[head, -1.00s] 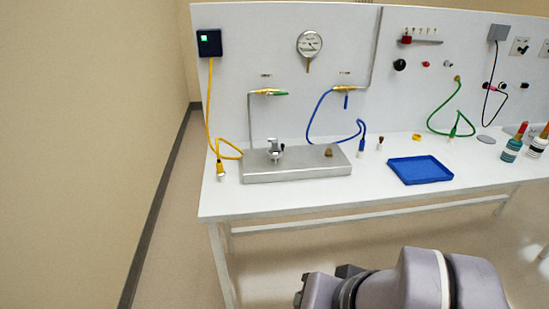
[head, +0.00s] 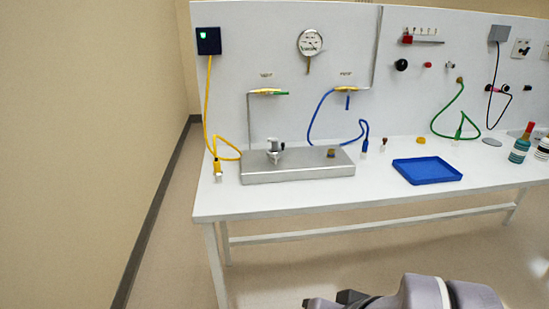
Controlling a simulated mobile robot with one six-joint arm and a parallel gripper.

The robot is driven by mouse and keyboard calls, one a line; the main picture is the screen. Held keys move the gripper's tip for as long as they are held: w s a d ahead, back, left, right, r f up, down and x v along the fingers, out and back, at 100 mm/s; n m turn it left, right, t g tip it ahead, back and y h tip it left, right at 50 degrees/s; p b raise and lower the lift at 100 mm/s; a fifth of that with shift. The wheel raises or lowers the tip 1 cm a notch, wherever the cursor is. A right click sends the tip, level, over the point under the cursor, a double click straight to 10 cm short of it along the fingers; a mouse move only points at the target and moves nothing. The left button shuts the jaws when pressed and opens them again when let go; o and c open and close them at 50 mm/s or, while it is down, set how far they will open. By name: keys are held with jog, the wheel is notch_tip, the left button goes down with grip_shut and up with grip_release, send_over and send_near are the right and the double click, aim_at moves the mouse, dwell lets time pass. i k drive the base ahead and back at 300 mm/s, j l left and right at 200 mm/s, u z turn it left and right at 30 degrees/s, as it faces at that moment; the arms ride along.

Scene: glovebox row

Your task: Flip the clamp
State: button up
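A small silver fitting with a dark knob, which looks like the clamp (head: 274,151), stands on the left part of a flat metal block (head: 300,172) on the bench. It is small in the head view, so I cannot tell its lever position. A small brass-coloured piece (head: 331,153) sits on the block's right part. My gripper (head: 334,300) is at the bottom edge of the head view, in front of the bench and well apart from the clamp. Its tip is dark and partly cut off, so its opening is unclear.
A blue tray (head: 426,171) lies right of the block. A yellow cable (head: 209,110) and a blue hose (head: 318,108) hang from the back panel (head: 290,85) near the block. Bottles (head: 520,150) stand at far right. The bench's front strip (head: 290,203) is clear.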

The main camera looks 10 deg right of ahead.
aim_at(283, 144)
jog(key=i, duration=0.9)
